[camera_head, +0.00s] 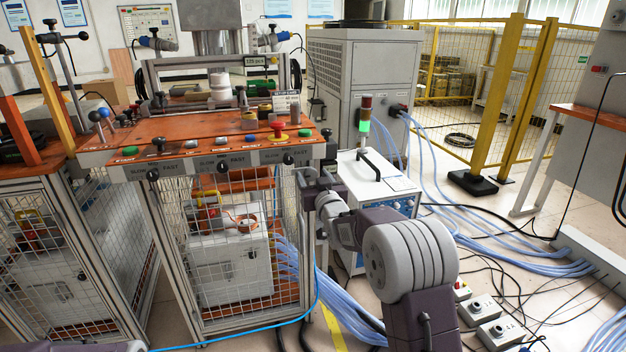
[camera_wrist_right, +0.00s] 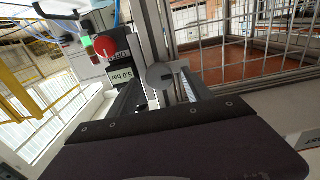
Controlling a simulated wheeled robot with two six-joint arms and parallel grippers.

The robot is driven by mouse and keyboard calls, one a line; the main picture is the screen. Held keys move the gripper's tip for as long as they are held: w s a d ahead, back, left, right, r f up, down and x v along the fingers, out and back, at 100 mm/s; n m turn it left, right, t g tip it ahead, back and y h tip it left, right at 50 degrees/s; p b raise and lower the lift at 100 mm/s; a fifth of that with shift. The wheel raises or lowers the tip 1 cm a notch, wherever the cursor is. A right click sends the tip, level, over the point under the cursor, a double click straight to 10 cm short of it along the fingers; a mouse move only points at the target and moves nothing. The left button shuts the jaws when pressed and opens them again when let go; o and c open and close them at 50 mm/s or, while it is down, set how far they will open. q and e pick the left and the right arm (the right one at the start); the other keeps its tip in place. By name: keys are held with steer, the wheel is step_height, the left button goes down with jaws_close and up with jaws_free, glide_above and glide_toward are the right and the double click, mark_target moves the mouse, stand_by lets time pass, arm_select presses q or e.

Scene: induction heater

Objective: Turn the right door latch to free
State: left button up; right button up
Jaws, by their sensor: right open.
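My right gripper (camera_head: 318,182) is beside the right front post of the orange-topped machine (camera_head: 222,128), just below its control panel. In the right wrist view the gripper (camera_wrist_right: 160,88) is open, with a finger on each side of a small grey rounded part (camera_wrist_right: 160,76) at the frame post. This part looks like the right door latch; I cannot tell whether the fingers touch it or which way it is turned. In the head view the latch is hidden by my gripper. The mesh door (camera_head: 235,255) looks closed. My left gripper is out of view.
A white unit (camera_head: 375,185) with a black handle stands right of the machine. Blue hoses (camera_head: 480,235) and cables cover the floor at right. Small control boxes (camera_head: 483,312) lie near my arm.

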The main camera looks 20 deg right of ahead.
jaws_close()
steer(key=shift+n, duration=0.3)
steer(key=n, duration=0.3)
steer(key=shift+n+b, duration=0.3)
steer(key=shift+b, duration=0.1)
steer(key=n, duration=0.4)
steer(key=shift+a+f+n+b, duration=0.1)
steer(key=shift+n+b, duration=0.2)
steer(key=shift+b, duration=0.1)
steer(key=n+b, duration=0.1)
steer(key=n, duration=0.3)
steer(key=shift+f, duration=0.1)
steer(key=shift+a+n+b, duration=0.1)
steer(key=shift+n+b, duration=0.3)
steer(key=shift+n, duration=2.1)
steer(key=shift+f, duration=0.1)
